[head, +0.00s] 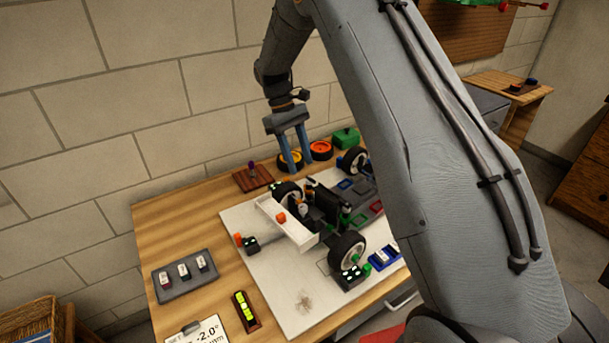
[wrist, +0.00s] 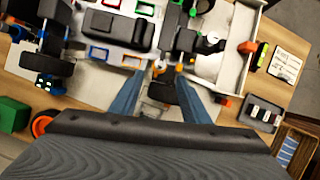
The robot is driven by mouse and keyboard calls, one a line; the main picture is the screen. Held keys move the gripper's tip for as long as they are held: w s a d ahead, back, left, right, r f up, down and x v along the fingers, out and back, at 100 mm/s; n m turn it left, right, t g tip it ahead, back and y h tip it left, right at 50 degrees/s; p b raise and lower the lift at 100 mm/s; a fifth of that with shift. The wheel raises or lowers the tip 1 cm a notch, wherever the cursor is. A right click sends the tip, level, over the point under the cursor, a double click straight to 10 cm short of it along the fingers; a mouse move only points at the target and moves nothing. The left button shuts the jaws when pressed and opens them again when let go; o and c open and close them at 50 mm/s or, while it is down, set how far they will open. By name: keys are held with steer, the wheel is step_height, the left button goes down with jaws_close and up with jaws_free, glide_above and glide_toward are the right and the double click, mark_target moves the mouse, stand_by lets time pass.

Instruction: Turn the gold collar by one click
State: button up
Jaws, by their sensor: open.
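The racecar (head: 288,224) stands on a pale mat on the wooden bench, its white wing toward the near left. I cannot tell whether either finger touches anything.
A brown block (head: 252,179) with a purple knob is left of my gripper. A grey tray (head: 180,285), a level (head: 246,312) and a clipboard (head: 205,334) lie front left. My arm hides the bench's right side.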

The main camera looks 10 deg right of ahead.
mark_target(308, 179)
steer(key=p+x, duration=0.2)
steer(key=x, duration=0.5)
steer(key=shift+d+f+p, duration=0.15)
steer(key=shift+p, duration=0.25)
steer(key=c, duration=1.1)
steer(key=shift+o, duration=0.2)
steer(key=shift+m, duration=0.3)
steer(key=m+y+b, duration=0.1)
steer(key=m+b, duration=0.1)
steer(key=shift+w+d+b, duration=0.1)
steer(key=shift+d+b, duration=0.05)
steer(key=shift+b, duration=0.15)
steer(key=shift+d+m+y+b, duration=0.1)
steer(key=shift+m+y+b, duration=0.4)
steer(key=shift+m, duration=0.75)
steer(key=shift+d+m+y+b, duration=0.1)
steer(key=shift+m+y+b, duration=0.35)
steer(key=shift+m, duration=0.8)
